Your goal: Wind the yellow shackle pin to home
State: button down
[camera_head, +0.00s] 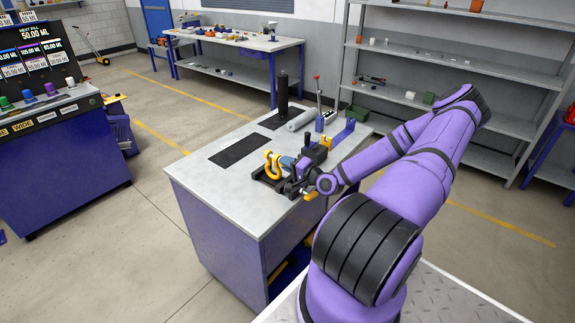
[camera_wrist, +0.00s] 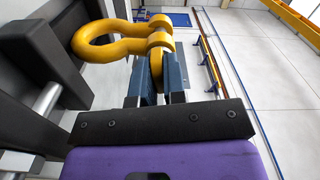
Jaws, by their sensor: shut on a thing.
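The yellow shackle (camera_head: 268,160) sits in a black holder (camera_head: 262,175) on the near part of the grey bench top. In the wrist view the yellow shackle (camera_wrist: 98,40) shows its bow to the left and its two eyes at the top middle. My gripper (camera_head: 287,161) is right beside it, with two blue fingers. In the wrist view my gripper (camera_wrist: 158,72) is shut on the yellow head of the shackle pin (camera_wrist: 156,64), a flat piece standing between the fingers. The pin's shank inside the eyes is hidden, so its depth cannot be told.
The bench top (camera_head: 225,185) bears black mats (camera_head: 240,148), a dark upright cylinder (camera_head: 283,92), a grey roll (camera_head: 301,119) and a blue bracket (camera_head: 343,131) behind my gripper. A dark block with a metal rod (camera_wrist: 45,103) is close at left in the wrist view. The bench's left part is clear.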

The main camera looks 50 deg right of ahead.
dwell(0.4)
jog(key=m, duration=0.4)
jog(key=shift+m, duration=0.4)
jog(key=m, duration=0.4)
jog(key=shift+m, duration=0.3)
